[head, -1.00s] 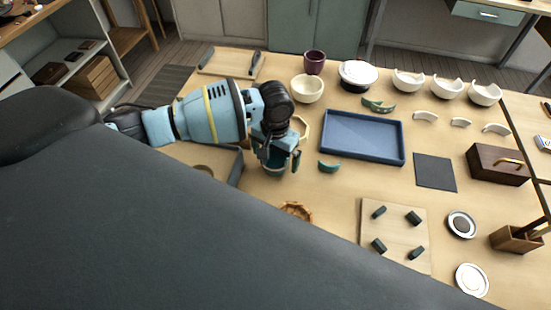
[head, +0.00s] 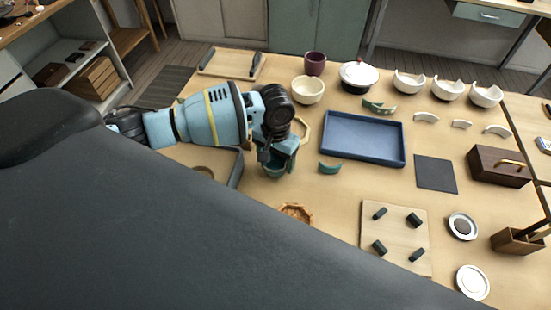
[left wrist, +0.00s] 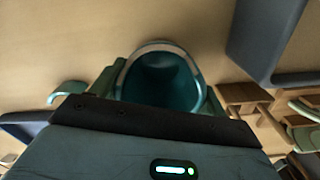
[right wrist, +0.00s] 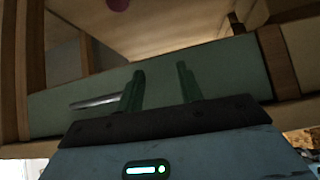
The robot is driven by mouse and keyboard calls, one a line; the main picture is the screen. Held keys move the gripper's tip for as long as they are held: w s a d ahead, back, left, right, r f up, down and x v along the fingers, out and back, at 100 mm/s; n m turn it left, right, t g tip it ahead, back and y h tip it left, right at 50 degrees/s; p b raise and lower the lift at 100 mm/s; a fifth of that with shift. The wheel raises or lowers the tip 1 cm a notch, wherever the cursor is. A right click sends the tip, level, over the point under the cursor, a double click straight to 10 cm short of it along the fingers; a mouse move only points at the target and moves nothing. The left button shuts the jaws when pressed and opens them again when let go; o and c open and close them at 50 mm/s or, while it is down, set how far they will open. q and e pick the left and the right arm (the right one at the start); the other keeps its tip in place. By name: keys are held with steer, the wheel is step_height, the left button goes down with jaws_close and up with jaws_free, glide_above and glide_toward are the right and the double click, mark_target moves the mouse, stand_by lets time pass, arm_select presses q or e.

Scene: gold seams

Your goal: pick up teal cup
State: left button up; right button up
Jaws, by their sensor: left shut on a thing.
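The teal cup (head: 274,171) is on the left part of the table in the head view, partly hidden by my left gripper (head: 279,160). In the left wrist view the teal cup (left wrist: 162,80) shows its round rim and dark inside between the fingers of my left gripper (left wrist: 160,88). The left gripper is shut on the cup. A curved teal piece (head: 329,168) lies apart on the table to the right of the cup. My right gripper (right wrist: 159,82) is open and empty in the right wrist view, in front of a pale green panel (right wrist: 225,75).
A blue tray (head: 362,137) lies right of the cup. A cream bowl (head: 307,89) and a dark purple cup (head: 315,63) stand behind. A board with dark pegs (head: 396,235) is at front right.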

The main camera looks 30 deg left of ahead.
mark_target(276, 166)
arm_select(q)
step_height(276, 166, up, 10)
steer(key=shift+f+p, duration=0.15)
steer(key=shift+p, duration=0.3)
arm_select(e)
steer(key=shift+w+d+r, duration=0.15)
steer(key=shift+w+r, duration=0.4)
steer(key=shift+r, duration=0.1)
